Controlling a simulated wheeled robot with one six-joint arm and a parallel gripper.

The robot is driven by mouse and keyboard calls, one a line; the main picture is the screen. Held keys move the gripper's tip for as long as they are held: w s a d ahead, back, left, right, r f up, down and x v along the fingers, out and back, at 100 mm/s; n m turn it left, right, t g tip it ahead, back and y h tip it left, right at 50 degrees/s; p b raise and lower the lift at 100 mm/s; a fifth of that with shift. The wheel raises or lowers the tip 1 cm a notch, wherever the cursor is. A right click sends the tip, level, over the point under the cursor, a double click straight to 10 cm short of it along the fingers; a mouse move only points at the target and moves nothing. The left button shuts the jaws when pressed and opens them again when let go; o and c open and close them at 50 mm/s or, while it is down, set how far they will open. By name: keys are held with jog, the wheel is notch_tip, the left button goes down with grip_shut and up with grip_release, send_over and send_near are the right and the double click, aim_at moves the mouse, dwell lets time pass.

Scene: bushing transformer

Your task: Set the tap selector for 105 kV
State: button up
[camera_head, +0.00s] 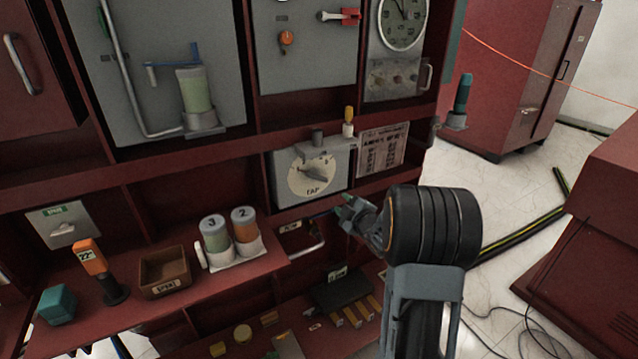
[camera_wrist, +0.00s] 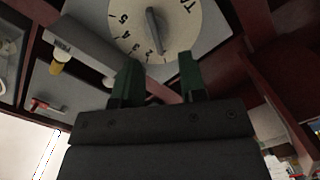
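The tap selector is a grey box with a round cream dial (camera_head: 312,176) marked TAP, in the middle of the head view. Its dark pointer knob (camera_head: 318,171) sits at the dial's centre. In the wrist view the dial (camera_wrist: 187,42) appears turned over, with digits along its rim and the knob (camera_wrist: 154,28) as a slim bar. I cannot tell for certain which digit it marks. My gripper (camera_head: 350,203) is below and right of the dial. In the wrist view its green fingers (camera_wrist: 159,75) are apart, empty, and short of the knob.
A printed plate (camera_head: 382,150), too small to read, hangs right of the selector. A yellow-topped part (camera_head: 348,121) and a grey bracket (camera_head: 322,144) stick out above the dial. Cans 3 and 2 (camera_head: 230,237) stand on the left shelf.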

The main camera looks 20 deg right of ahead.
aim_at(320, 179)
jog(key=shift+n+t+y, duration=0.4)
jog(key=shift+n+y, duration=0.1)
jog(key=shift+n, duration=0.1)
jog(key=w+a, duration=0.1)
jog(key=w, duration=0.3)
jog(key=w+r, duration=0.1)
jog(key=w, duration=0.4)
jog(key=w+a, duration=0.1)
jog(key=w, duration=0.3)
jog(key=shift+w+a+r, duration=0.3)
jog(key=shift+w, duration=0.1)
grip_shut()
